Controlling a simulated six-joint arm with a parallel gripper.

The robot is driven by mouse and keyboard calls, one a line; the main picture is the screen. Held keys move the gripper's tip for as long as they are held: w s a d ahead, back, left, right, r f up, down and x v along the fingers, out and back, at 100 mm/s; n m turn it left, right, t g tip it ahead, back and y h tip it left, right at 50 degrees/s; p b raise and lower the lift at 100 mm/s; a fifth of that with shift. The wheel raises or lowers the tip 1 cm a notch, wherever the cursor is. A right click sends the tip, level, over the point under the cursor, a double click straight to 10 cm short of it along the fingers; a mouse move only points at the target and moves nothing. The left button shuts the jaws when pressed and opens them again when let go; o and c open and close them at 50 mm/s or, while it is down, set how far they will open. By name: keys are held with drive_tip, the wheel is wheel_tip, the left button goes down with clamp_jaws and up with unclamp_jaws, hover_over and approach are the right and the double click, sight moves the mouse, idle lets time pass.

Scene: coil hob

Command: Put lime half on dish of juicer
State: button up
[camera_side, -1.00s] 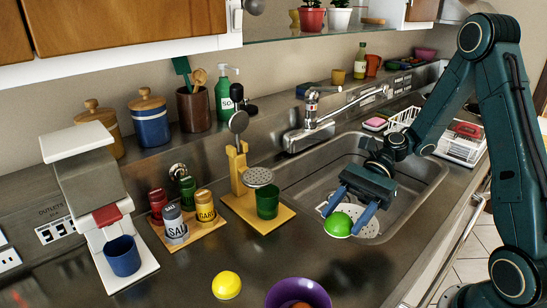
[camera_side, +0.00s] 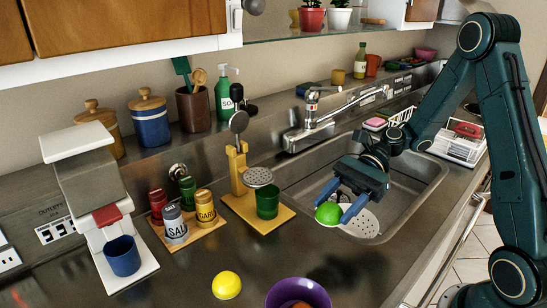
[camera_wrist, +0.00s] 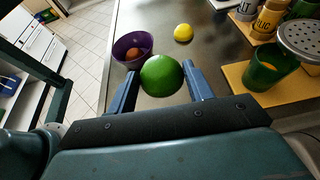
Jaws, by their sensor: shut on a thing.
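My gripper (camera_side: 341,204) is shut on the green lime half (camera_side: 328,213), holding it above the near left part of the sink. In the wrist view the lime half (camera_wrist: 161,76) sits between the two blue fingers, its domed side showing. The juicer (camera_side: 238,170) stands left of my gripper on a yellow base, with a raised lever. Its dish (camera_side: 258,177) is a grey perforated disc, bare, above a green cup (camera_side: 267,202). In the wrist view the dish (camera_wrist: 302,38) is at the upper right, apart from the lime half.
The steel sink (camera_side: 420,190) lies under and behind my gripper, with a tap (camera_side: 318,137) at its back edge. A yellow lemon half (camera_side: 227,285) and a purple bowl (camera_side: 285,291) are on the front counter. Spice jars (camera_side: 176,224) stand left of the juicer.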

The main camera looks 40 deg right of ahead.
drive_tip(key=w+r+m+t, duration=0.2)
drive_tip(key=w+r+t, duration=0.1)
drive_tip(key=w, duration=0.4)
wheel_tip(320, 180, up, 18)
drive_tip(key=f+m+t+h, duration=0.1)
drive_tip(key=m+t+h, duration=0.3)
drive_tip(key=m+t, duration=0.25)
hover_over(268, 176)
drive_tip(key=shift+a+r, duration=0.1)
drive_tip(key=shift+r, duration=0.15)
drive_tip(key=shift+f, duration=0.1)
drive_tip(key=shift+g, duration=0.25)
wheel_tip(268, 176, down, 20)
drive_tip(key=shift+r, duration=0.1)
drive_tip(key=o, duration=1)
drive_tip(key=shift+c, duration=0.2)
